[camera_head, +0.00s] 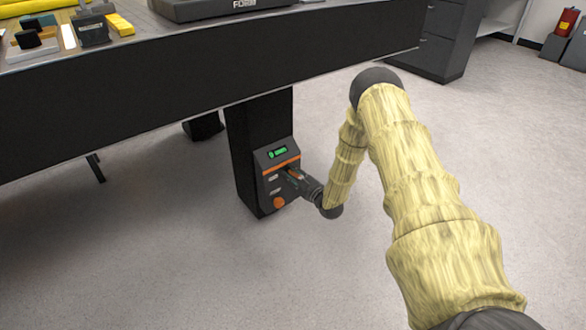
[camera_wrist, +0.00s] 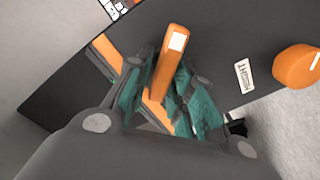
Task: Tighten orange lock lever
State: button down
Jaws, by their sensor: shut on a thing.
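The orange lock lever (camera_wrist: 172,52) is on the dark control box (camera_head: 265,163) fixed to the table leg. In the wrist view it rises between my gripper's (camera_wrist: 165,98) two teal-padded fingers, which are closed around it. Its upper end, with a white patch, sticks out past the fingertips. In the head view my gripper (camera_head: 296,178) is at the front of the box, and the lever there is small and mostly hidden.
An orange round knob (camera_wrist: 297,66) sits beside a white label (camera_wrist: 244,76) on the box. A green display (camera_head: 278,153) is at its top. The dark table edge (camera_head: 200,85) overhangs the box. The grey floor (camera_head: 150,250) around is clear.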

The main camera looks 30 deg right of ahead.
jog(key=n+p, duration=0.1)
jog(key=n, duration=0.1)
jog(key=n+p, duration=0.2)
jog(key=n, duration=0.1)
jog(key=shift+a+f+n, duration=0.25)
jog(key=shift+a+n, duration=0.05)
jog(key=shift+a, duration=0.05)
jog(key=shift+f+n+p, duration=0.2)
jog(key=shift+n+p, duration=0.15)
jog(key=shift+n, duration=0.5)
jog(key=shift+f+n+p, duration=0.15)
jog(key=shift+n+p, duration=0.15)
jog(key=shift+n, duration=0.55)
jog(key=c, duration=1.4)
grip_release()
jog(key=shift+f, duration=0.1)
jog(key=shift+c, duration=0.2)
jog(key=shift+s, duration=0.15)
jog(key=s+d, duration=0.1)
jog(key=s, duration=1)
jog(key=shift+s, duration=0.4)
